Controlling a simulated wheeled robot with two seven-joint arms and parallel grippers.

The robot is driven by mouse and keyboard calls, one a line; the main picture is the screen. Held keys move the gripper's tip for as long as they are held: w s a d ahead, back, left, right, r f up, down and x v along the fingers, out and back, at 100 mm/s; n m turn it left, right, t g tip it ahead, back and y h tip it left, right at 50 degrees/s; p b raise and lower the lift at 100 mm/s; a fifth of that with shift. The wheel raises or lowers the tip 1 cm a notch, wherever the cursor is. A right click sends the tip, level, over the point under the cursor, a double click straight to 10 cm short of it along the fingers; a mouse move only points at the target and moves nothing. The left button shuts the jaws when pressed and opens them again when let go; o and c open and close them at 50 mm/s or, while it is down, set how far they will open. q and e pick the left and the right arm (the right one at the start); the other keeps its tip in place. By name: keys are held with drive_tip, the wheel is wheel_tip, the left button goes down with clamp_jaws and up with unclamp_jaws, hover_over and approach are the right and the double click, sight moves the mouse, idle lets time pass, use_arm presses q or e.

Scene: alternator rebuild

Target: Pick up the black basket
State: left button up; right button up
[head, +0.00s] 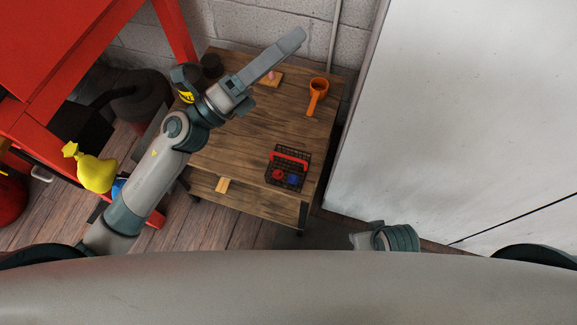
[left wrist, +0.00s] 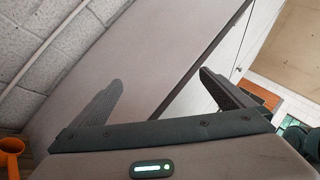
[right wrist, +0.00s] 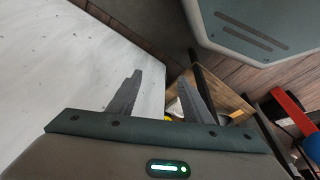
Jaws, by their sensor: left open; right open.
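The black basket (head: 297,155) is a small wire basket with a red handle. It stands on the right front part of the wooden table in the head view, with a red and a blue item inside. My left gripper (head: 297,40) reaches over the back of the table, well beyond the basket and apart from it. In the left wrist view the left gripper (left wrist: 160,95) has its fingers apart with nothing between them. My right gripper (right wrist: 160,95) is open and empty in the right wrist view. Only part of the right arm shows low in the head view, apart from the basket.
The wooden table (head: 235,165) also holds an orange cup-like item with a handle (head: 317,92) and a small wooden block (head: 270,80). A large white panel (head: 450,110) stands close to the right. A red cabinet (head: 50,50) and a yellow sack-like item (head: 95,172) are at left.

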use_arm(q)
drive_tip(key=s+d+f+m+g, duration=0.4)
drive_tip(key=m+g, duration=0.5)
drive_tip(key=m, duration=0.1)
drive_tip(key=m+g+y, duration=0.4)
drive_tip(key=m+y, duration=0.6)
drive_tip(key=y, duration=0.4)
approach(274, 153)
drive_tip(key=shift+w+a+f, duration=0.1)
drive_tip(key=shift+a+f, duration=0.1)
drive_tip(key=shift+a, duration=0.35)
use_arm(e)
wheel_tip(274, 153, down, 8)
drive_tip(key=shift+s+r, duration=0.2)
drive_tip(key=shift+s, duration=0.2)
drive_tip(key=shift+a, duration=0.1)
use_arm(q)
drive_tip(key=x, duration=0.3)
drive_tip(key=p+x, duration=0.1)
drive_tip(key=x, duration=0.7)
drive_tip(key=shift+s+d+r, duration=0.25)
drive_tip(key=shift+d+f, duration=0.25)
drive_tip(key=shift+f, duration=0.25)
use_arm(e)
drive_tip(key=f, duration=0.3)
drive_tip(key=shift+s+f, duration=0.2)
drive_tip(key=shift+f, duration=0.2)
